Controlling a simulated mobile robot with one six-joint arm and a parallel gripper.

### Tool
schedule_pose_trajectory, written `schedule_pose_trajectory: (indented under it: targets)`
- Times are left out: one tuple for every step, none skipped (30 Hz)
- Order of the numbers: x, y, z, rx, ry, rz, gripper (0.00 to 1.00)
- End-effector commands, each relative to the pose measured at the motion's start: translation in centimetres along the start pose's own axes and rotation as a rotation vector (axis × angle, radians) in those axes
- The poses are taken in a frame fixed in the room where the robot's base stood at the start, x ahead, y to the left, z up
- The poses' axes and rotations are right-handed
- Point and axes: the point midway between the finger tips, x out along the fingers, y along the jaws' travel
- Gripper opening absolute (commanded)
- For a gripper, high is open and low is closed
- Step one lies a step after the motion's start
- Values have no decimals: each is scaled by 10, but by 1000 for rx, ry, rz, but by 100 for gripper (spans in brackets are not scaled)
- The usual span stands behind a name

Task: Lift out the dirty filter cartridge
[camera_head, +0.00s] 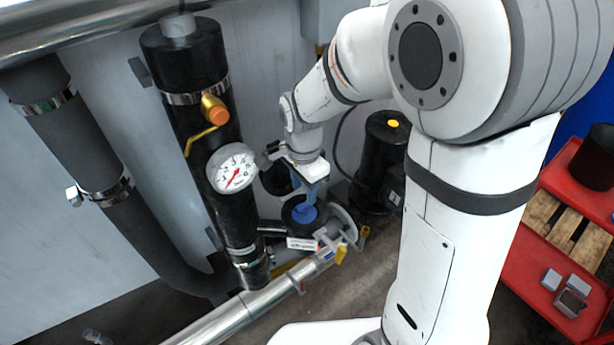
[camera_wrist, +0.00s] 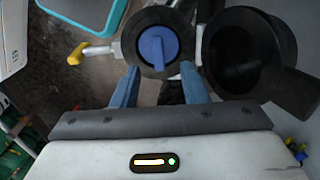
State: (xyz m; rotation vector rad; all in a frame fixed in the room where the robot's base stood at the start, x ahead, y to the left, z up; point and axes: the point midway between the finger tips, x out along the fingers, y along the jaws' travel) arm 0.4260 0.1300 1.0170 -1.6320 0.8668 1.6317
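The filter cartridge shows as a blue round top with a raised grip bar (camera_wrist: 158,48), seated in a round black housing (camera_wrist: 127,40) in the wrist view. In the head view its blue top (camera_head: 304,214) shows just below my gripper (camera_head: 311,192). My gripper (camera_wrist: 160,67) is open, with one blue finger on each side of the cartridge's grip bar and a gap on both sides. Nothing is held between the fingers. A hollow black cup, perhaps the housing's lid (camera_wrist: 222,62), stands right of the housing. The cartridge's body is hidden inside the housing.
A pressure gauge (camera_head: 232,168) and a thick black vertical pipe (camera_head: 186,56) stand left of my gripper. A black cylinder with a yellow dot (camera_head: 386,134) is close on the right. A silver pipe (camera_head: 246,309) runs below. A red cart (camera_head: 541,277) stands far right.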

Motion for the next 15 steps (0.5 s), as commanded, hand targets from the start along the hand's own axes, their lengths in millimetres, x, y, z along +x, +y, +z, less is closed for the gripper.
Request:
schedule_pose_trajectory:
  targets:
    - [6,1,0,0,-1,4,40]
    - [11,1,0,0,-1,5,40]
    - [17,2,0,0,-1,5,40]
    - [22,2,0,0,-1,5,40]
    - [27,2,0,0,-1,6,40]
    - [33,2,0,-1,-1,6,40]
    - [38,2,0,-1,-1,5,40]
    - [42,2,0,-1,-2,6,40]
    - [47,2,0,-1,-1,4,40]
    - [51,2,0,-1,-1,4,40]
    - [55,2,0,-1,-1,4,40]
    - [58,1,0,-1,-1,3,40]
    - [61,1,0,-1,-1,3,40]
    - [63,1,0,-1,-1,2,40]
    - [66,1,0,-1,0,2,40]
